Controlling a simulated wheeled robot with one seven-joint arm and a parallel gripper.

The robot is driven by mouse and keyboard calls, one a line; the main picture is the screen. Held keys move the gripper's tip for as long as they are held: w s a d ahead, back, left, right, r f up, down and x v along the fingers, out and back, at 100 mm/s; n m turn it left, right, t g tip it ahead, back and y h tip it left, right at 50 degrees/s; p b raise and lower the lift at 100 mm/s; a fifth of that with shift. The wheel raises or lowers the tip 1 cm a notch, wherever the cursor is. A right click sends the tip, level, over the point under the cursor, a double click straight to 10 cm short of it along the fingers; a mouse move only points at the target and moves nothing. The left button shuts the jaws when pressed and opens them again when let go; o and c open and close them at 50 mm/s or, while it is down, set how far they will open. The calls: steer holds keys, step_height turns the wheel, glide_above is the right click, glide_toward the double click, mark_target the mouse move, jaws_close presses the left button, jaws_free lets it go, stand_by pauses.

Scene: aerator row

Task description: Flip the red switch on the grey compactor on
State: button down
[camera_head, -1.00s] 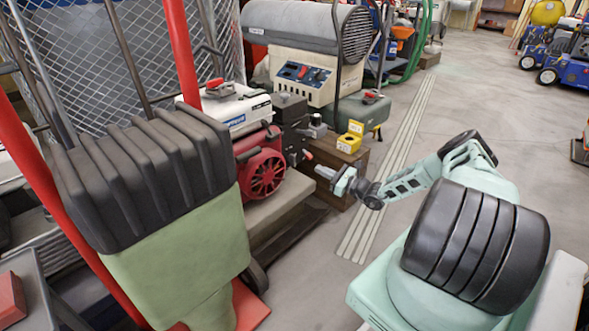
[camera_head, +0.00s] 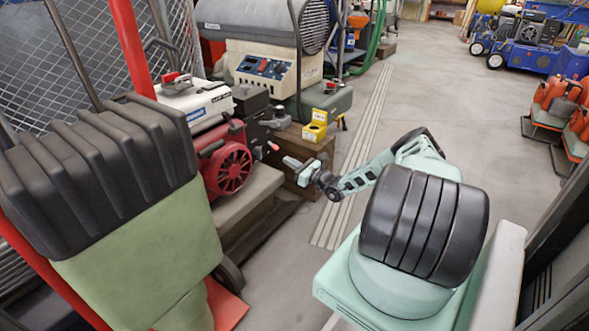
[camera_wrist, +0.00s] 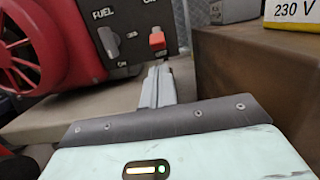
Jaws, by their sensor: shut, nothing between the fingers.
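A red switch (camera_wrist: 157,40) sits on a dark grey panel (camera_wrist: 140,20) in the wrist view, next to a grey lever (camera_wrist: 109,42) marked FUEL. The panel joins a red engine housing with a round starter cover. In the head view the switch is a small red spot (camera_head: 272,146) right of the red engine (camera_head: 228,168). My gripper (camera_wrist: 158,72) is shut and empty, its fingertips just below the switch in the wrist view. I cannot tell whether they touch it. In the head view my gripper (camera_head: 291,162) points left towards the switch. No machine is clearly labelled as the compactor.
A brown block (camera_head: 309,179) stands close behind my gripper, with a yellow 230 V box (camera_head: 314,132) on it. A beige heater (camera_head: 265,72) stands behind. A black ribbed, green rammer-like machine (camera_head: 140,260) fills the left. Open floor (camera_head: 420,95) lies to the right.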

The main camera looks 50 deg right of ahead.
mark_target(272, 145)
steer(key=shift+w+a+r+b, duration=0.15)
steer(key=shift+w+b, duration=0.25)
steer(key=shift+w, duration=0.5)
steer(key=shift+w+r+b, duration=0.15)
steer(key=shift+w+b, duration=0.2)
steer(key=shift+w, duration=0.6)
steer(key=shift+w+a+r+b, duration=0.15)
steer(key=shift+w+b, duration=0.25)
steer(key=shift+w, duration=0.5)
steer(key=shift+d+r, duration=0.1)
